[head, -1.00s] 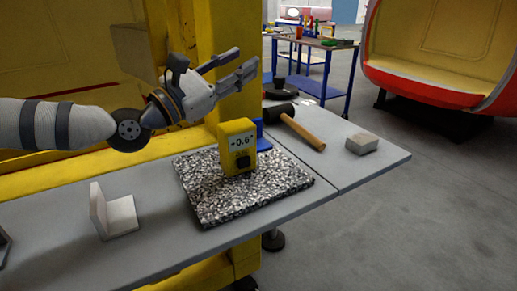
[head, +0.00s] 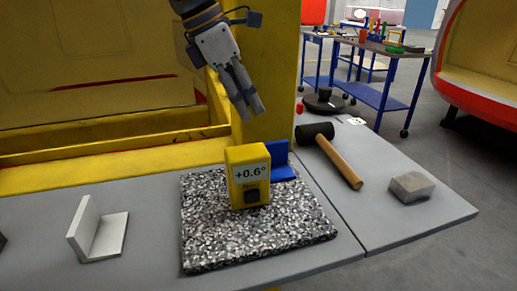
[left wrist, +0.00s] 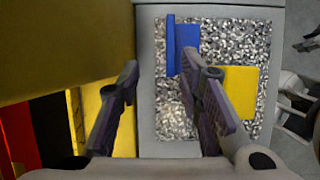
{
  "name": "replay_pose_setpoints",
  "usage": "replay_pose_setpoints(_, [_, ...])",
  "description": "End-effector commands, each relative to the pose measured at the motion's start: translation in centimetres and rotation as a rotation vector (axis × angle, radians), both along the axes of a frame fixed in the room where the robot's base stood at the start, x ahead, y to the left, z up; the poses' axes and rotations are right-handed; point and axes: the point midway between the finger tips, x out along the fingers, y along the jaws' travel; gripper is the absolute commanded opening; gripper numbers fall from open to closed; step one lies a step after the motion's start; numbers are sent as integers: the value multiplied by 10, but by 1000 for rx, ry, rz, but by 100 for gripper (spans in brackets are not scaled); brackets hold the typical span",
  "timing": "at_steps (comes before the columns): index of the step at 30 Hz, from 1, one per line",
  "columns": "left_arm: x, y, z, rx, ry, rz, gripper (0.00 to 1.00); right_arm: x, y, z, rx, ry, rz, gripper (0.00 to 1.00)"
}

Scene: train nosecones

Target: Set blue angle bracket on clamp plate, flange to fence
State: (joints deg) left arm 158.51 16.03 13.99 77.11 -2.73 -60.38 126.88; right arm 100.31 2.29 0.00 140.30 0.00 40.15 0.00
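The blue angle bracket (head: 278,153) stands at the back edge of a speckled plate (head: 215,240), partly hidden behind a yellow level reading +0.6° (head: 247,165). It also shows in the left wrist view (left wrist: 184,35), with one upright wall and a flat leg. My left gripper (head: 250,108) points down above the plate's back edge, apart from the bracket. In the left wrist view its fingers (left wrist: 160,75) are spread and empty, the right fingertip overlapping the bracket's near end in the picture. I cannot single out a clamp plate or fence.
A grey angle bracket (head: 98,232) stands on the grey table at left. A mallet (head: 338,160) and a grey block (head: 411,187) lie to the right. A yellow frame (head: 268,75) rises behind the table. The table between grey bracket and plate is clear.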

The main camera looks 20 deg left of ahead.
Motion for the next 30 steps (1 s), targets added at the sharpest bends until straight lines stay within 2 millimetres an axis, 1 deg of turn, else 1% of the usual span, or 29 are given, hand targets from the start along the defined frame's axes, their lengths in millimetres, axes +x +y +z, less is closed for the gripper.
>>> replay_pose_setpoints(1, [-4,-2,3,7,23,-1,33,-1,0,0,0,4,0,40])
replay_pose_setpoints(2, [-6,-3,1,8,35,-1,33,-2,0,0,0,5,0,40])
replay_pose_setpoints(5, [-5,-10,-18,5,51,-3,33,-3,0,-2,0,12,0,40])
replay_pose_setpoints(6, [-2,-13,-28,5,52,-3,33,-5,0,-2,1,16,0,40])
replay_pose_setpoints(9, [3,-20,-48,5,49,-3,33,-6,0,-4,0,22,0,40])
replay_pose_setpoints(14, [7,-27,-66,5,47,-4,33,-8,0,-6,0,28,0,40])
replay_pose_setpoints(18, [15,-39,-91,4,50,-4,33,-11,0,-9,1,41,0,40])
replay_pose_setpoints(21, [18,-43,-104,6,47,-3,33,-13,0,-10,0,46,0,40])
replay_pose_setpoints(23, [19,-44,-106,5,44,-3,33,-13,0,-10,0,46,0,40])
replay_pose_setpoints(28, [19,-44,-105,5,40,-3,33,-12,0,-10,0,44,0,40])
replay_pose_setpoints(29, [19,-44,-105,5,40,-3,31,-12,0,-10,0,44,0,40])
replay_pose_setpoints(30, [19,-44,-105,5,40,-3,22,-12,0,-10,0,43,0,40])
